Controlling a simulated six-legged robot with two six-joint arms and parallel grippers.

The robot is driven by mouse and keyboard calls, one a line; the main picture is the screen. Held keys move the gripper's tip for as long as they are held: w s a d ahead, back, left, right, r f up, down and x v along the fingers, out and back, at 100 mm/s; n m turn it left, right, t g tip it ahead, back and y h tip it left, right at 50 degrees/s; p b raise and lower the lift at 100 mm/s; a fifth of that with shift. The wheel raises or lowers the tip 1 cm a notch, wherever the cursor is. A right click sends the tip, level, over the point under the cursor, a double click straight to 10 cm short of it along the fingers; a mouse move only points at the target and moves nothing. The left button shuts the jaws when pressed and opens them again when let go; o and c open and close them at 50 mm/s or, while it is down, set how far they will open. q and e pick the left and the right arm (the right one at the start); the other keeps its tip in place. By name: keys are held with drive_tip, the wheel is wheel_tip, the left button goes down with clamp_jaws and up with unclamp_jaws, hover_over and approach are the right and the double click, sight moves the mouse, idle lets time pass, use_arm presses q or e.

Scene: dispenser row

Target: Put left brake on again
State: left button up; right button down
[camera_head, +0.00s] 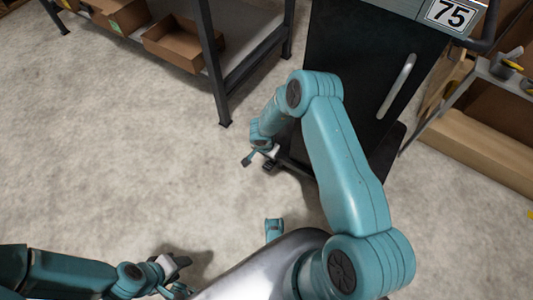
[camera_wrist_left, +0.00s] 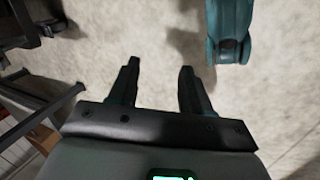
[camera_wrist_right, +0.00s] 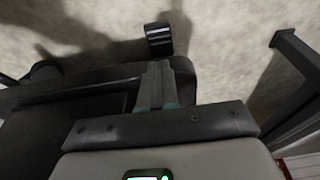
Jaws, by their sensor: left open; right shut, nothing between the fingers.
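The left brake shows in the right wrist view as a small dark ribbed pedal (camera_wrist_right: 158,40) low by the base of the black cabinet (camera_wrist_right: 60,120). My right gripper (camera_wrist_right: 157,72) is shut and empty, with its tips just short of the pedal; I cannot tell whether they touch. In the head view the right gripper (camera_head: 266,156) is at the cabinet's lower left corner, partly hidden by its own wrist. The black cabinet (camera_head: 345,75) carries a 75 label. My left gripper (camera_head: 172,275) is open and empty over bare floor; its spread fingers show in the left wrist view (camera_wrist_left: 158,75).
A grey metal rack (camera_head: 255,50) with cardboard boxes (camera_head: 180,42) stands at the upper left, one leg close to my right gripper. A shelf (camera_head: 500,75) with a large cardboard box (camera_head: 480,150) is on the right. The floor (camera_head: 110,150) at the left is clear.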

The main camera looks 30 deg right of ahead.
drive_tip(key=x, duration=0.1)
drive_tip(key=b+x, duration=0.1)
drive_tip(key=x, duration=0.1)
drive_tip(key=a+b+x, duration=0.1)
drive_tip(key=x, duration=0.1)
drive_tip(key=shift+s+f, duration=0.15)
drive_tip(key=shift+a+f+b, duration=0.15)
drive_tip(key=shift+f+b, duration=0.2)
drive_tip(key=shift+f, duration=0.25)
use_arm(q)
drive_tip(key=f, duration=0.2)
drive_tip(key=w+f, duration=0.1)
drive_tip(key=shift+a+f, duration=0.15)
drive_tip(key=shift+a, duration=0.15)
